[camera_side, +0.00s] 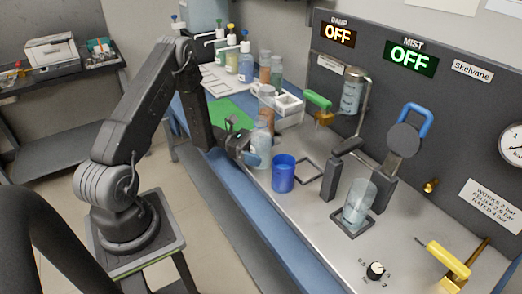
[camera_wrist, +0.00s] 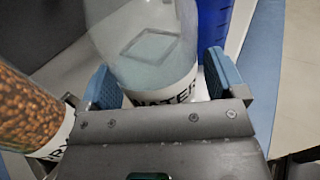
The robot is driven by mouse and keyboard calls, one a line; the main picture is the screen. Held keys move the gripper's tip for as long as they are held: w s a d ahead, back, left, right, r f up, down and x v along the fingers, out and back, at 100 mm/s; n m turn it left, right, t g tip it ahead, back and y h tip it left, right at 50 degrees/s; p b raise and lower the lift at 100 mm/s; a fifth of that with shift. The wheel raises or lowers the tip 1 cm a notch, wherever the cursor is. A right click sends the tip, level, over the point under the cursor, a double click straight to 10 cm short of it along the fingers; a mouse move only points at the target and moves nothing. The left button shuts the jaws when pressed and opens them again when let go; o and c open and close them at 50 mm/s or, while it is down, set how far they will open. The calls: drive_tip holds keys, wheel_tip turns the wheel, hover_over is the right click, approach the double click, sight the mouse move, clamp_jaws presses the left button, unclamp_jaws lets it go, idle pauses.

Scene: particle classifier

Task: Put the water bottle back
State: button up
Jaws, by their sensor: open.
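The water bottle (camera_side: 262,135) is clear with pale liquid and stands upright on the bench behind the blue cup. In the wrist view the bottle (camera_wrist: 148,50) shows its white WATER label between my two blue finger pads. My gripper (camera_side: 250,158) is at the bottle's lower part, and in the wrist view my gripper (camera_wrist: 158,78) is open around it. A gap shows beside the left pad; the right pad is close to the bottle, and I cannot tell whether it touches. The bottle's base is partly hidden by my gripper.
A blue cup (camera_side: 283,173) stands just right of the bottle, with a black square outline (camera_side: 309,170) beyond. A jar of brown grains (camera_wrist: 30,110) is close on the left in the wrist view. A glass beaker (camera_side: 358,203) stands farther right. Several bottles crowd the back.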

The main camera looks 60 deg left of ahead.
drive_tip(key=shift+r, duration=0.2)
drive_tip(key=v, duration=1.2)
drive_tip(key=shift+a, duration=0.1)
